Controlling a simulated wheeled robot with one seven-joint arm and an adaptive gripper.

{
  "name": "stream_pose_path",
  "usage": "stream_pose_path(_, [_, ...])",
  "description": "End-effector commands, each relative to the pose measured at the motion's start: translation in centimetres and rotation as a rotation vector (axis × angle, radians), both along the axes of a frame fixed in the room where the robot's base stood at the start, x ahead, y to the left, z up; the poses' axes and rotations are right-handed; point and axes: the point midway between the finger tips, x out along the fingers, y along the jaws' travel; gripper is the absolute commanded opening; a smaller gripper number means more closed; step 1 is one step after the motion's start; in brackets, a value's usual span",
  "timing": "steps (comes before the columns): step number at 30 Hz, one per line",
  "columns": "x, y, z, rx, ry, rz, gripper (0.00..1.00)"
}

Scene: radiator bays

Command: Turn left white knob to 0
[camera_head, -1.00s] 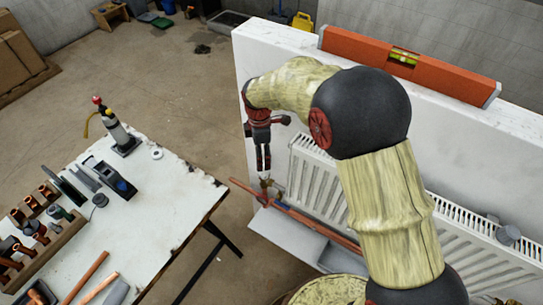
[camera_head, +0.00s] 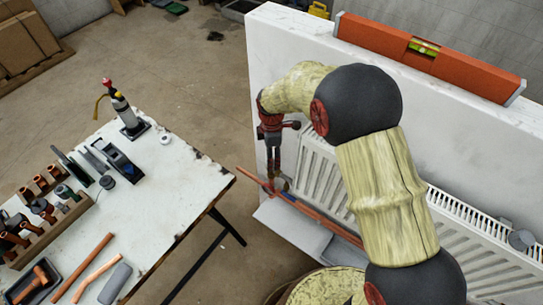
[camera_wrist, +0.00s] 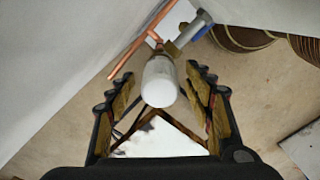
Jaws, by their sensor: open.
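The white knob (camera_wrist: 160,82) shows in the wrist view as a white cylinder on a brass valve with copper pipe. It sits between the two spread fingers of my gripper (camera_wrist: 161,84), with a gap on each side. I cannot read any number on it. In the head view my gripper (camera_head: 273,174) points down at the left end of the white radiator (camera_head: 322,178), right at the valve. There the knob (camera_head: 282,184) is small and partly hidden by the fingers.
A copper pipe (camera_head: 318,213) runs along the radiator's lower edge. An orange spirit level (camera_head: 428,55) lies on top of the white wall (camera_head: 290,45). A worktable (camera_head: 165,190) with tools and pipe fittings stands to the left. Bare floor lies between table and wall.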

Motion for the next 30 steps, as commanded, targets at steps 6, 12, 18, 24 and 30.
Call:
stream_pose_path(6, [0.02,0.00,0.05,0.000,-0.001,0.000,0.46])
stream_pose_path(12, [0.02,0.00,0.05,0.000,0.000,0.000,0.35])
stream_pose_path(18, [0.02,0.00,0.06,0.000,-0.001,0.000,0.24])
stream_pose_path(24, [0.03,0.01,0.06,0.000,-0.001,0.000,0.12])
stream_pose_path(30, [0.03,0.01,0.07,0.000,-0.001,-0.003,0.08])
